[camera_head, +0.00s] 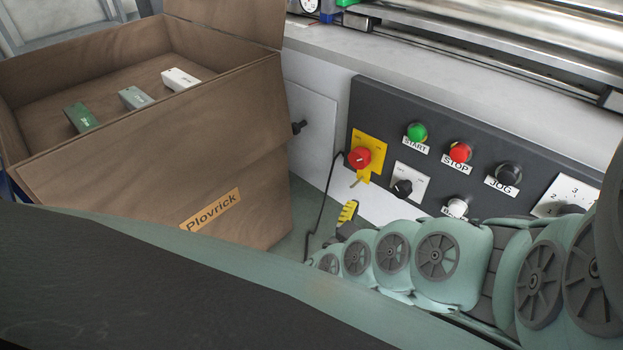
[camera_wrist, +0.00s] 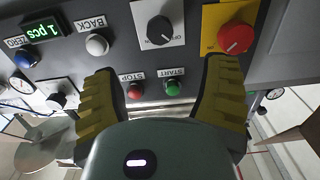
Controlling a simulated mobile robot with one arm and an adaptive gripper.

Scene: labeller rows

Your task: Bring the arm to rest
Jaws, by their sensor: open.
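My gripper (camera_wrist: 162,70) is open, with its two yellow ridged fingers spread apart and nothing visible between them. In the head view one yellow fingertip of my gripper (camera_head: 348,212) shows just below the yellow plate of the dark control panel (camera_head: 380,112). The rest of the gripper is hidden behind my arm there. My green arm stretches low across the right side, in front of the panel's lower edge. In the wrist view the panel fills the upper part upside down, with the red stop button (camera_wrist: 135,91) and green start button (camera_wrist: 173,88) between the fingers.
A red knob (camera_head: 360,157) on a yellow plate, a black rotary knob (camera_head: 402,188) and a jog button (camera_head: 508,173) stick out of the panel. A brown box (camera_head: 150,130) holding three small cartons stands at left. A black cable (camera_head: 325,205) hangs between box and panel.

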